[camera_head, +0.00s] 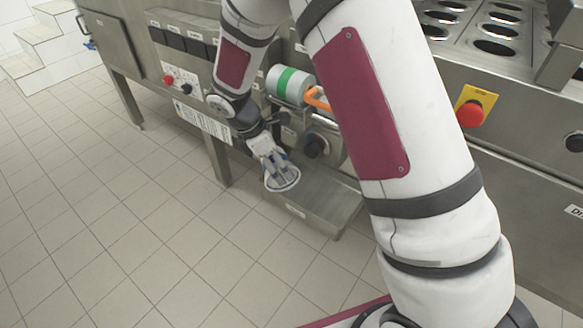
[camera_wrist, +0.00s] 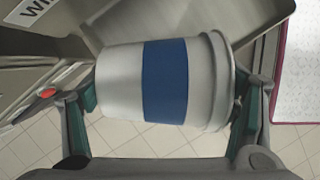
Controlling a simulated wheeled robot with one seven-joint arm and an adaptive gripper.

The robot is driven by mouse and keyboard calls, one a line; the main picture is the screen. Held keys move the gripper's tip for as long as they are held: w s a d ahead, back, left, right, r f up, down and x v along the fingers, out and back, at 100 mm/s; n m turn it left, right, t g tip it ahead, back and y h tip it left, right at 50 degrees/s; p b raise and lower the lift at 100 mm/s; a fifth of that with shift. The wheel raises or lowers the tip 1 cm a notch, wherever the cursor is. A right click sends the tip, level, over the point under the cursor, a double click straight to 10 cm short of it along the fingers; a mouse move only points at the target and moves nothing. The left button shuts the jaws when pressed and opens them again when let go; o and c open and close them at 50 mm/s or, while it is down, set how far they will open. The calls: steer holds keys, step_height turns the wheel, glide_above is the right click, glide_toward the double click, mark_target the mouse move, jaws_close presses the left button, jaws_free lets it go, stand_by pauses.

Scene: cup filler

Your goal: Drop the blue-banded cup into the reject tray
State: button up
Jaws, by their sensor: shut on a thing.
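The blue-banded cup (camera_wrist: 165,85) is a pale grey-white cup with a wide blue band. It lies sideways across the wrist view, its wider rim to the right. My gripper (camera_wrist: 165,95) is shut on it, with one finger at each end of the cup in that view. In the head view the cup (camera_head: 282,180) shows as a pale round end below my gripper (camera_head: 276,164), mostly hidden by the fingers. A low metal tray (camera_head: 318,205), which seems to be the reject tray, sits just right of the cup. The label on its front is too small to read.
A green-banded white cylinder (camera_head: 288,86) sits on the machine front near an orange part (camera_head: 317,99). A dark knob (camera_head: 315,146) protrudes above the tray. A red stop button (camera_head: 470,113) is at right. Tiled floor (camera_head: 130,220) is clear at left.

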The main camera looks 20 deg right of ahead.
steer(key=shift+d+f+b, duration=0.35)
steer(key=shift+d+f, duration=0.35)
steer(key=shift+d, duration=0.25)
steer(key=shift+d+f+b, duration=0.35)
steer(key=shift+d+f, duration=0.3)
steer(key=shift+d, duration=0.3)
steer(key=shift+f, duration=0.45)
steer(key=o, duration=0.7)
steer(key=shift+o, duration=0.2)
steer(key=p+v, duration=0.2)
steer(key=v, duration=0.2)
steer(key=shift+d+r, duration=0.15)
steer(key=shift+d, duration=0.05)
steer(key=a+p, duration=0.1)
steer(key=a, duration=1.1)
steer(key=shift+s+p, duration=0.15)
steer(key=shift+p, duration=0.2)
